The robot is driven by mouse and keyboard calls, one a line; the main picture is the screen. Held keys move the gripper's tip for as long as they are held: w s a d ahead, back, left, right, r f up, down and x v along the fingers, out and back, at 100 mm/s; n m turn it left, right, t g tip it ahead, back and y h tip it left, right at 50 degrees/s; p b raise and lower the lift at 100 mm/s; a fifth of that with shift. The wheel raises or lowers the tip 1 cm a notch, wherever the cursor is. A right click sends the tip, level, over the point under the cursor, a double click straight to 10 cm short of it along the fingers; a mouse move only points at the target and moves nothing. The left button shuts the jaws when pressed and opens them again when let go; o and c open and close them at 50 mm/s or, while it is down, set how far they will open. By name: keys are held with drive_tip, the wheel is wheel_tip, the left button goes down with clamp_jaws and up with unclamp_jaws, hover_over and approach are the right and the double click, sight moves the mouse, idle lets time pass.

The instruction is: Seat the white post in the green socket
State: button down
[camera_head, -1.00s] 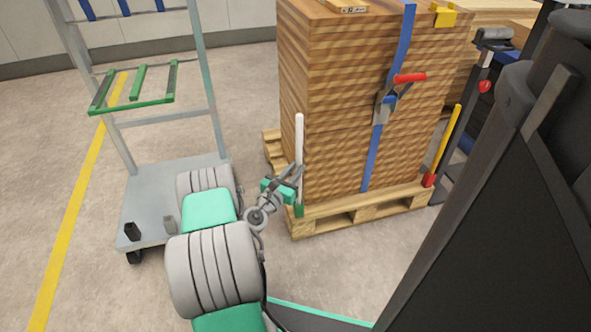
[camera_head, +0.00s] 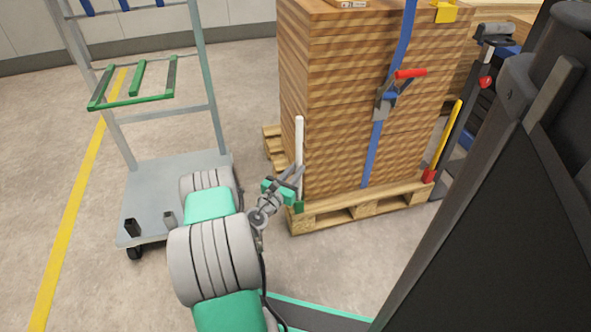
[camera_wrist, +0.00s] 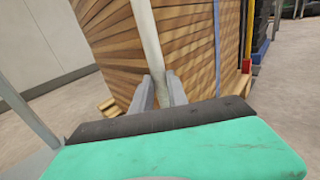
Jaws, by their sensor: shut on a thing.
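The white post (camera_head: 299,140) stands nearly upright at the near left corner of the stacked boards. My gripper (camera_head: 297,174) is shut on it near its lower part. The wrist view also shows the white post (camera_wrist: 148,40) rising between my two fingers, leaning slightly left in that picture. The green socket (camera_head: 298,207) sits at the pallet's near corner, directly below the post. My gripper partly covers the area just above the socket, so I cannot tell whether the post's lower end is inside it. The socket is hidden in the wrist view.
The board stack (camera_head: 345,100) rests on a wooden pallet (camera_head: 350,206), with a blue strap (camera_head: 374,150) down its front. A yellow post (camera_head: 448,135) stands in a red socket (camera_head: 429,176) on the right. A grey cart (camera_head: 165,195) stands left. Floor is clear before the pallet.

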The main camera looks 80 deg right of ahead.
drive_tip(key=shift+f, duration=1.35)
drive_tip(key=c, duration=1.2)
unclamp_jaws()
drive_tip(key=shift+f, duration=0.1)
drive_tip(key=p+v, duration=0.2)
drive_tip(key=v, duration=0.5)
drive_tip(key=shift+a, duration=0.35)
drive_tip(key=shift+w, duration=0.15)
